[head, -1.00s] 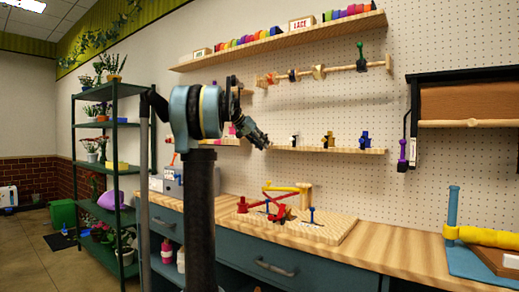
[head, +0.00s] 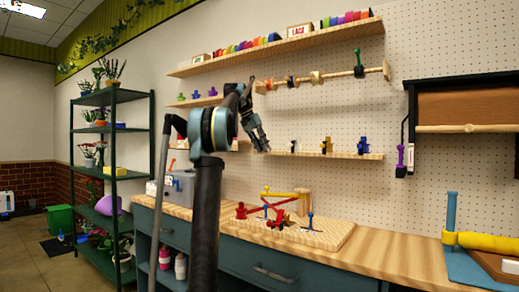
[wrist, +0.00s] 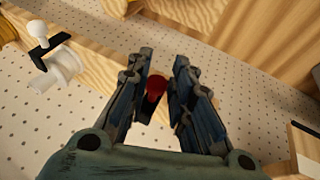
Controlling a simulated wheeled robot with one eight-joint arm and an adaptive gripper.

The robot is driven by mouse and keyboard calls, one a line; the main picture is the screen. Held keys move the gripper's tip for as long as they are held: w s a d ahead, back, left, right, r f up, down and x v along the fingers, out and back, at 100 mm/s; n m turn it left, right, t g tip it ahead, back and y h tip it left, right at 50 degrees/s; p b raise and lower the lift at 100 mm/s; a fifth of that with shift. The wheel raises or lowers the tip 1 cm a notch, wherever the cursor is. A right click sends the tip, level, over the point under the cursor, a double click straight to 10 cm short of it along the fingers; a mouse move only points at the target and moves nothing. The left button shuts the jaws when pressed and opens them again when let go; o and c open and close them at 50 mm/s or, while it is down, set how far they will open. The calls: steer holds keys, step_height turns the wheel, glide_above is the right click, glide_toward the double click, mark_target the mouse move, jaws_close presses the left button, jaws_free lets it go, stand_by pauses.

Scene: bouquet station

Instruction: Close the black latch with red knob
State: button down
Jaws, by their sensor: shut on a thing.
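The red knob (wrist: 156,85) shows between the fingers of my gripper (wrist: 161,100) in the wrist view. A dark part, likely of the black latch, shows just below it; most of the latch is hidden by the fingers. My gripper is shut on the red knob, with one finger on each side. In the head view my gripper (head: 264,147) points downward at the left end of the small wall shelf (head: 335,155). The red knob and its latch cannot be made out there.
A white-knobbed latch (wrist: 58,60) with a black arm is beside the gripper in the wrist view. Below is a workbench (head: 385,252) with a wooden board (head: 325,238).

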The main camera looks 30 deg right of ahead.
steer(key=shift+s+d, duration=0.15)
steer(key=shift+d, duration=0.05)
steer(key=c, duration=1.5)
jaws_free()
steer(key=shift+c, duration=0.2)
steer(key=shift+a+r, duration=0.1)
steer(key=shift+r, duration=0.05)
steer(key=v, duration=1.1)
steer(key=shift+w+r, duration=0.2)
steer(key=shift+w, duration=0.05)
